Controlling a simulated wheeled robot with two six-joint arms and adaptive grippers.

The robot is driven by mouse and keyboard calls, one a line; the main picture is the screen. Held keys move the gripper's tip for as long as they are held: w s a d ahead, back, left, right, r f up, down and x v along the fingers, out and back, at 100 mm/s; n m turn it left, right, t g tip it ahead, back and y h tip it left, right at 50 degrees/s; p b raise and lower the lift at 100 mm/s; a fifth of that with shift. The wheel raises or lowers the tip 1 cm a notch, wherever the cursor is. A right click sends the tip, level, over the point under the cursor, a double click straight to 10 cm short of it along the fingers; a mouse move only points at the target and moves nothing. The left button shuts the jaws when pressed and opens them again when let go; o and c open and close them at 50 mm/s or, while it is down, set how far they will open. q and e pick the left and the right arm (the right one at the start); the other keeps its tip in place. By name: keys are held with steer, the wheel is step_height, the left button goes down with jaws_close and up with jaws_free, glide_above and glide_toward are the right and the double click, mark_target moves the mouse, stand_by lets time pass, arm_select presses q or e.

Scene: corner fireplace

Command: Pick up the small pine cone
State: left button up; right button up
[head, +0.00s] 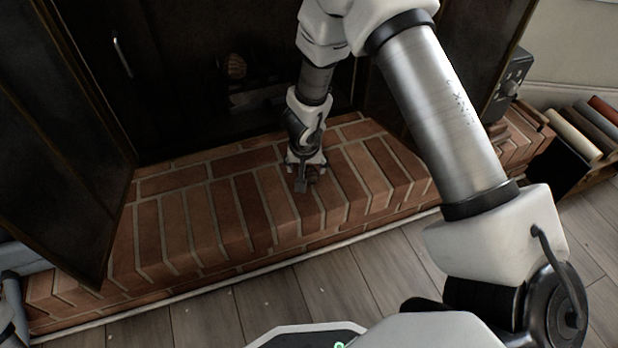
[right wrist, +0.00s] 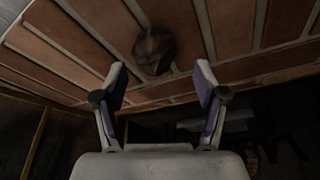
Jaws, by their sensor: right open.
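The small pine cone (right wrist: 154,50) is a dark brown, rounded lump on the brick hearth in the right wrist view. It lies just beyond the fingertips, in the gap between them. In the head view only a bit of it (head: 313,176) shows beside the fingers; the gripper hides the rest. My right gripper (head: 306,172) points down at the hearth, low over the bricks. In the right wrist view its two fingers (right wrist: 161,82) are apart with nothing between them. My left gripper is not seen.
The brick hearth (head: 192,218) is largely bare left of the gripper. The dark fireplace opening lies behind, with a brown ridged object (head: 237,66) inside. An open dark door (head: 62,130) stands at left. A rack of rolled or bound items (head: 580,130) is at right.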

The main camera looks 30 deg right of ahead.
mark_target(309, 169)
steer(key=b+x, duration=0.2)
steer(key=x, duration=0.1)
steer(key=b+x, duration=0.1)
steer(key=x, duration=0.1)
steer(key=shift+s+d, duration=0.25)
steer(key=shift+r, duration=0.25)
steer(key=c, duration=1.2)
steer(key=shift+o, duration=0.2)
